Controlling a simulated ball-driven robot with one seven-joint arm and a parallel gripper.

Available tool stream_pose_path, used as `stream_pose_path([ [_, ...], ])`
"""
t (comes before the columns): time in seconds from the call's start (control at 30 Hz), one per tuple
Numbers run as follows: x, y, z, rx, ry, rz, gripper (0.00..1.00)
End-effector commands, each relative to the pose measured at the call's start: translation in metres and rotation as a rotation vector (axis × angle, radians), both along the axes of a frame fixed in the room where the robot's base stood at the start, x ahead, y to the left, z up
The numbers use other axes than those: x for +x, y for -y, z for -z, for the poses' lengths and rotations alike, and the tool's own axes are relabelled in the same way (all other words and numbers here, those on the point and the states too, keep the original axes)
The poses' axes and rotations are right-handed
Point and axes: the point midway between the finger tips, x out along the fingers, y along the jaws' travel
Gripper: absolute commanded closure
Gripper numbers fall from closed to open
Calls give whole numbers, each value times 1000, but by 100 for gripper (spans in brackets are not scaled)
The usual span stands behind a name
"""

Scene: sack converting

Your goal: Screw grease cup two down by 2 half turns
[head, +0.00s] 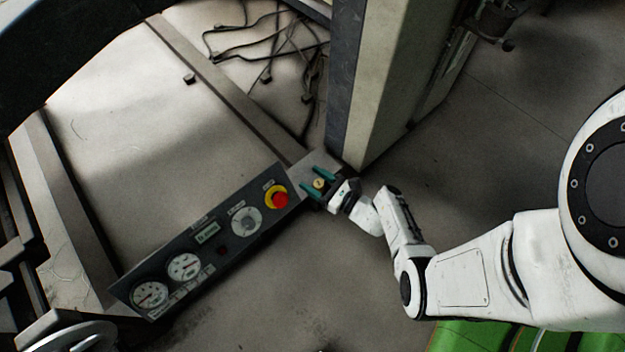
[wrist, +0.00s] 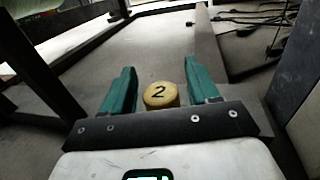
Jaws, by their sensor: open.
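Grease cup two (wrist: 160,94) is a round brass-yellow cap with a black "2" on top. In the wrist view it sits between my gripper's two green fingers, with a visible gap on each side. In the head view the cup (head: 319,184) is a small yellow spot on a grey plate beside the control panel. My gripper (head: 319,180) is open around the cup, and it also shows in the wrist view (wrist: 159,92). The cup's lower part is hidden behind the gripper's dark front bar.
A dark control panel (head: 222,230) with gauges, a knob and a red emergency button (head: 279,199) lies just left of the gripper. A pale upright post (head: 385,85) stands close behind it. Loose black cables (head: 265,45) lie on the floor further back. A handwheel (head: 80,338) is at lower left.

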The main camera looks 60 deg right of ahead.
Motion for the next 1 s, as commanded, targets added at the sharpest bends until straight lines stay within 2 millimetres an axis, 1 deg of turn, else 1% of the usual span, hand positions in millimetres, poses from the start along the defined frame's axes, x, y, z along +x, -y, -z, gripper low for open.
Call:
stream_pose_path([
  [0.13, 7, 0, 0, 0, 1, 0, 40],
  [0.4, 8, 0, -1, 0, 0, 0, 40],
  [0.9, 8, 0, 0, 0, 0, 0, 88],
  [0.93, 8, 0, 0, 0, 0, 0, 90],
  [1.0, 8, 0, 0, 0, 0, 1, 90],
])
